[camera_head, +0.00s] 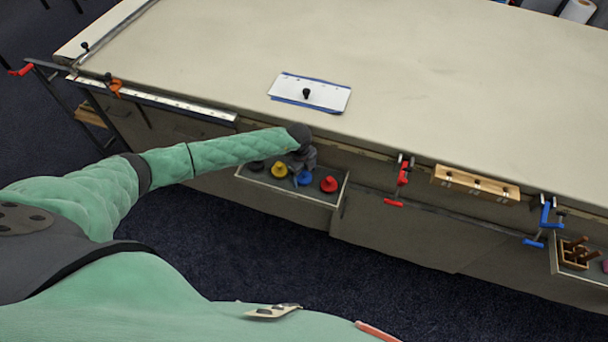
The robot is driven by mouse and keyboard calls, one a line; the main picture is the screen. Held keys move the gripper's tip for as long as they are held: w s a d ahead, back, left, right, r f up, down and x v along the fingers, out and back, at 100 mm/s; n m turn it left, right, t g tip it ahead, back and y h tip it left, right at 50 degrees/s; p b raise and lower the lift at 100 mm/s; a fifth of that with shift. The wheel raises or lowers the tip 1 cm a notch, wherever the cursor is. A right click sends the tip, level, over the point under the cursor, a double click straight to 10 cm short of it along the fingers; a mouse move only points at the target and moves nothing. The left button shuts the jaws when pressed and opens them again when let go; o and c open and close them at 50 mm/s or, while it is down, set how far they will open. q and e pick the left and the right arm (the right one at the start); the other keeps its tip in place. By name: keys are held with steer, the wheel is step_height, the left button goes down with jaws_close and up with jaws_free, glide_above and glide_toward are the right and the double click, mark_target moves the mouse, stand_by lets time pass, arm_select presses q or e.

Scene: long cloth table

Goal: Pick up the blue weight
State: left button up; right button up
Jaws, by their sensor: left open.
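The blue weight (303,178) sits in an open tray (316,198) on the front side of the table. It stands between a yellow weight (279,170) and a red weight (329,184). My left arm reaches in from the left, and my left gripper (301,166) is right at the blue weight, covering its upper part. The gripper is open. I cannot tell whether its fingers touch the weight. My right gripper is not in view.
A dark weight (256,166) lies at the tray's left end. A white board (310,92) with a black knob lies on the table (430,80). Red (403,175) and blue (545,215) clamps and a wooden rack (475,184) line the front edge. The tabletop is mostly clear.

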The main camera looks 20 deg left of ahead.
arm_select(q)
steer(key=shift+f, duration=0.4)
steer(key=shift+r, duration=0.1)
steer(key=c, duration=1.4)
